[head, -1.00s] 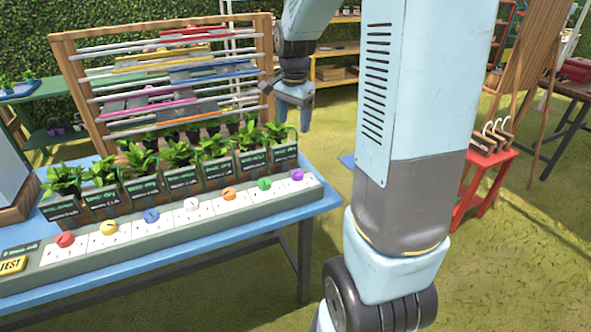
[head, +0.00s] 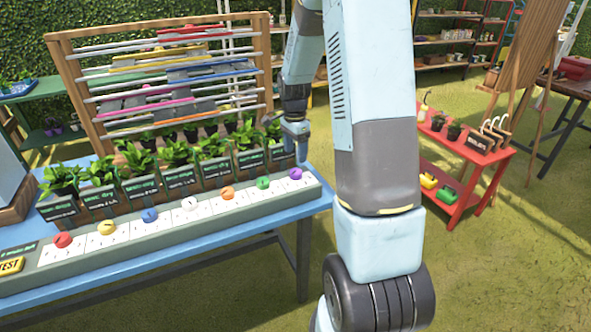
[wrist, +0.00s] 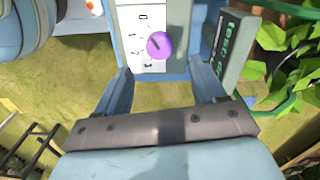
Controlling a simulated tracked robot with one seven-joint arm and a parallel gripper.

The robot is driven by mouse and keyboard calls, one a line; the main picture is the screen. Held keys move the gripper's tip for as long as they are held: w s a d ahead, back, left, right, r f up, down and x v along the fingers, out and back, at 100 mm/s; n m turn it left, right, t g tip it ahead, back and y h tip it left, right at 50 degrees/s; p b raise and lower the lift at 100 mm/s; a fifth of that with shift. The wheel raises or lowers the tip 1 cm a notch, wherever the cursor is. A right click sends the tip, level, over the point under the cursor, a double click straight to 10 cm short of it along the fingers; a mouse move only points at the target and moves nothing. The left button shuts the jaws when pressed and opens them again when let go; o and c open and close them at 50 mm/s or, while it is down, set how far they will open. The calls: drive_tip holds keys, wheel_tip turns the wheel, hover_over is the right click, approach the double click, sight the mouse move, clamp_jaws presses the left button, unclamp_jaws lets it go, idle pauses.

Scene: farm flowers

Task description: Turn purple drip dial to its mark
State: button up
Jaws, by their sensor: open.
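The purple dial (head: 295,174) is the last one at the right end of the grey strip (head: 150,235) on the blue table. In the wrist view the purple dial (wrist: 159,45) sits on a white plate (wrist: 138,22) with small black marks, and a dark pointer line shows on its face. My gripper (head: 300,158) is just above and behind the purple dial. In the wrist view my gripper (wrist: 160,85) is open, its two fingers apart, with the dial beyond and between them. I see no contact with the dial. Which mark is the target is too small to tell.
Several potted plants with dark labels (head: 247,160) stand close behind the dials. The green dial (head: 263,182) is left of the purple one. A wooden rack with rails (head: 165,80) rises behind. A red shelf (head: 480,190) stands right, with grass between.

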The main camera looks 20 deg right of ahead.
sight(295, 171)
wheel_tip(295, 171, down, 8)
drive_tip(key=shift+s+r, duration=0.1)
drive_tip(key=shift+r, duration=0.1)
idle(0.3)
drive_tip(key=c, duration=1)
drive_tip(key=shift+c, duration=0.2)
